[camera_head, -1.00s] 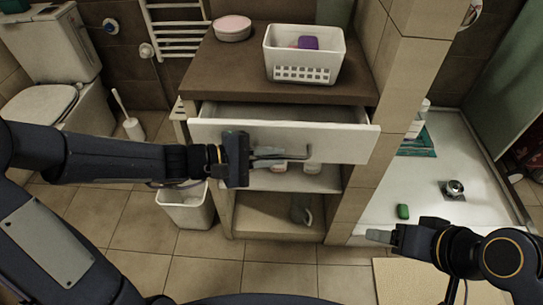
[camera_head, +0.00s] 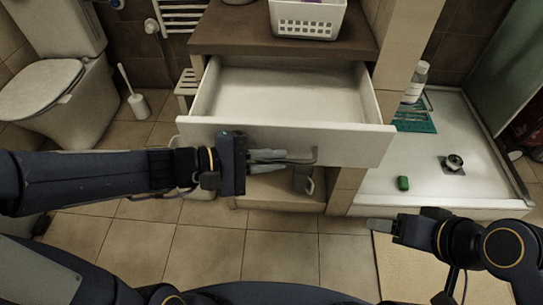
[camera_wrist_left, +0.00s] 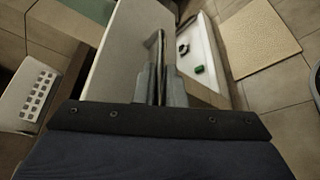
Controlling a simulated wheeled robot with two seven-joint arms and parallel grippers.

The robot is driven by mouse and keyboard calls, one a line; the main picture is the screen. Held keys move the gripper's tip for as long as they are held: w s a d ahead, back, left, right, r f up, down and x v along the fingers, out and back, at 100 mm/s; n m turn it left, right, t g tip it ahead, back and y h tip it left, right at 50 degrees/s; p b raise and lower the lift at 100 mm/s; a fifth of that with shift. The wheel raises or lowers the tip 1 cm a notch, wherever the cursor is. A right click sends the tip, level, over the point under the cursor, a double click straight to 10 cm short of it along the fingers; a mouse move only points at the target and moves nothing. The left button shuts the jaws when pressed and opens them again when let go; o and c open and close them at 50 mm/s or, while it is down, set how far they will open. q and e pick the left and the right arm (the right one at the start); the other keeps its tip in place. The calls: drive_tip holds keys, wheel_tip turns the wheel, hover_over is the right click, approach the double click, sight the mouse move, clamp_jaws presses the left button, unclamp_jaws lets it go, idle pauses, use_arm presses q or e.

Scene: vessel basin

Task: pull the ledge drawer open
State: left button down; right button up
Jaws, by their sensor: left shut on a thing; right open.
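The white ledge drawer (camera_head: 345,146) stands well out from the cabinet under the brown ledge (camera_head: 240,40), and its inside looks empty. Its bar handle (camera_head: 314,157) is on the front face. My left gripper (camera_head: 270,160) is shut on the handle, in front of the drawer. In the left wrist view its fingers (camera_wrist_left: 154,85) close around the handle bar (camera_wrist_left: 158,45). My right gripper (camera_head: 375,226) is open and apart from the drawer, low at the right over the floor; its fingers are seen edge-on.
A white basket (camera_head: 306,20) stands on the ledge. At the right, the shower tray (camera_head: 385,197) holds a green block (camera_head: 403,183) and a bottle (camera_head: 416,82). A toilet (camera_head: 80,100) and a brush holder (camera_head: 139,106) are at the left. The tiled floor in front is clear.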

use_arm(q)
drive_tip(key=c, duration=1.5)
unclamp_jaws()
drive_tip(key=shift+a, duration=0.15)
drive_tip(key=shift+a+r, duration=0.2)
drive_tip(key=shift+a, duration=0.15)
drive_tip(key=p+v, duration=0.2)
drive_tip(key=v, duration=0.4)
drive_tip(key=shift+s+a, duration=0.25)
drive_tip(key=shift+a, duration=0.1)
